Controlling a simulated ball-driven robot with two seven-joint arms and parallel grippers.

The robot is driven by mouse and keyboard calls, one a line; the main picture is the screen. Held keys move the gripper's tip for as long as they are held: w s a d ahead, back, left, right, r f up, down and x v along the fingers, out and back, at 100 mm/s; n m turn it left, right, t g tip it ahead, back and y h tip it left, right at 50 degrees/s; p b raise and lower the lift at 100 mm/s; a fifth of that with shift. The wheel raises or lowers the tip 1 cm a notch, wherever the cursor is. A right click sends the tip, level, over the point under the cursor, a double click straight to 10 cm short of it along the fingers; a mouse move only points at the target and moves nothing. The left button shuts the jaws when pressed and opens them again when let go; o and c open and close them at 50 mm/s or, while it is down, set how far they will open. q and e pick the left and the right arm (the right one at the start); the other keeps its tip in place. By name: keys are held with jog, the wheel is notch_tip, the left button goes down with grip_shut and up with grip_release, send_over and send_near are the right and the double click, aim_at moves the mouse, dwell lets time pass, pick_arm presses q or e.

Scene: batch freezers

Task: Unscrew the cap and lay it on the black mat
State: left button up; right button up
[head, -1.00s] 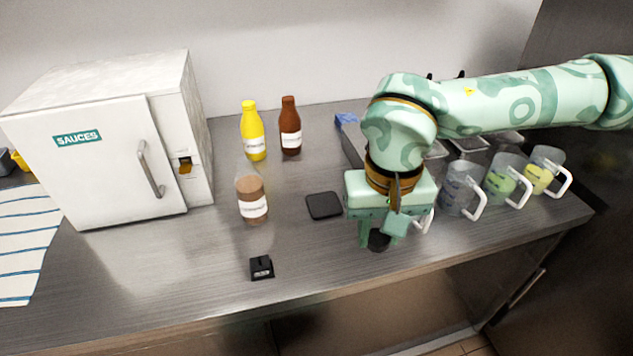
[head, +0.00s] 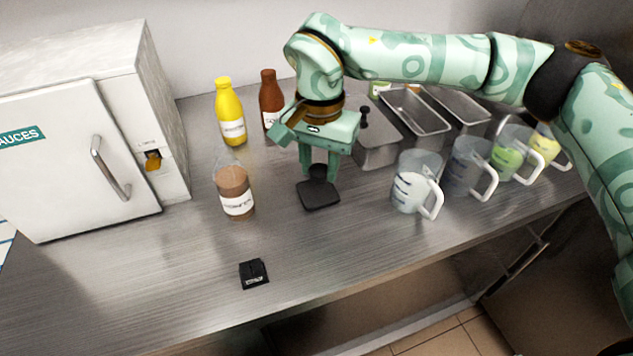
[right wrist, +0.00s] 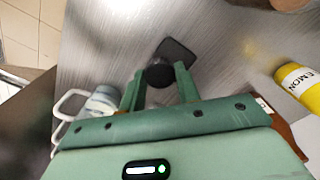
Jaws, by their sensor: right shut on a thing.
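My right gripper (head: 319,172) is shut on a round black cap (head: 318,172), with its fingers pointing down over the black mat (head: 320,199). In the right wrist view the cap (right wrist: 158,75) sits between the two fingertips, and the mat (right wrist: 180,53) shows just beyond it. I cannot tell whether the cap touches the mat. A clear bottle (head: 235,190) with brown contents and a white label stands upright to the left of the mat, with no cap visible on it. My left gripper is not in view.
A yellow bottle (head: 230,113) and a dark red bottle (head: 270,98) stand behind. Several jugs (head: 413,180) and metal pans (head: 375,148) are at right. A white sauces cabinet (head: 70,150) is at left. A small black block (head: 253,273) lies near the front edge. The front middle is mostly clear.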

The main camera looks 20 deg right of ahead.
aim_at(318, 191)
jog(key=w+f, duration=0.2)
jog(key=w+f+b, duration=0.1)
jog(key=f, duration=0.1)
jog(key=shift+d, duration=0.35)
jog(key=f, duration=0.1)
jog(key=f+b, duration=0.1)
jog(key=f, duration=0.1)
jog(key=shift+w+d+f, duration=0.1)
jog(key=shift+w+f, duration=0.15)
jog(key=shift+f, duration=0.15)
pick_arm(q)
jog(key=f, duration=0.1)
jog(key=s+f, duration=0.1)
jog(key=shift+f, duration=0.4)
pick_arm(e)
jog(key=shift+r, duration=0.1)
jog(key=o, duration=1.1)
jog(key=shift+c, duration=0.2)
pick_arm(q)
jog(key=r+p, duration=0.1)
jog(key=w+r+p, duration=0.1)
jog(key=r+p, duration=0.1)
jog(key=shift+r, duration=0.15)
pick_arm(e)
notch_tip(318, 191, up, 12)
